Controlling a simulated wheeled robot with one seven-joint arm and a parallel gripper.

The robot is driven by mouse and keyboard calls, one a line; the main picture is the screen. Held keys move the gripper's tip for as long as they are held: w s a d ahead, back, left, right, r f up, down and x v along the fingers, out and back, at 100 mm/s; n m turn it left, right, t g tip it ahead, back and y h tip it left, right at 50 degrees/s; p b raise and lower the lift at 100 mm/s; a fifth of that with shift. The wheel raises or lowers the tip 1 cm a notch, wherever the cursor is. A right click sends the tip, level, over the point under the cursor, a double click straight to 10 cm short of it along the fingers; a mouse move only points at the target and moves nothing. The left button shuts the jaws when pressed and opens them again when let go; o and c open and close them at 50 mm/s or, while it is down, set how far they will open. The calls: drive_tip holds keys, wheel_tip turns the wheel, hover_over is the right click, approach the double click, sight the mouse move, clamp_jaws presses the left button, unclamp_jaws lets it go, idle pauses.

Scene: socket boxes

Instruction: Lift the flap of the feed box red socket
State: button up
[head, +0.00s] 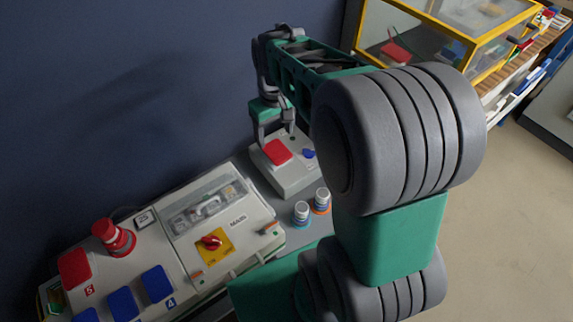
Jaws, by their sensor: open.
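A small light-grey box (290,178) stands by the wall with a red socket flap (277,152) on its top. I take it for the feed box, but I can read no label on it. The flap looks down, though its hinge edge is not clear. My gripper (274,133) is open and points down at the back edge of this flap. Whether its fingers touch the flap, I cannot tell. A round blue part (309,154) sits to the right of the flap.
A panel marked MAIN (237,221) stands front left, with a red rotary switch (212,243). Left of it are a red mushroom button (113,237), a red flap (74,268) and blue flaps. Two small bottles (302,213) stand before the grey box. A yellow-framed case (440,40) is back right.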

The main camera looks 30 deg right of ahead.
sight(284, 159)
drive_tip(key=shift+o, duration=0.7)
drive_tip(key=shift+n+g, duration=0.3)
drive_tip(key=shift+g, duration=0.2)
drive_tip(key=w+d+f, duration=0.1)
drive_tip(key=f, duration=0.2)
drive_tip(key=w+d+f+b, duration=0.1)
drive_tip(key=d+f, duration=0.1)
drive_tip(key=f, duration=0.1)
drive_tip(key=w+d+f, duration=0.1)
drive_tip(key=f, duration=0.2)
drive_tip(key=shift+w+d+f+b, duration=0.2)
drive_tip(key=shift+b, duration=0.2)
wheel_tip(284, 159, down, 7)
drive_tip(key=shift+f, duration=0.1)
clamp_jaws()
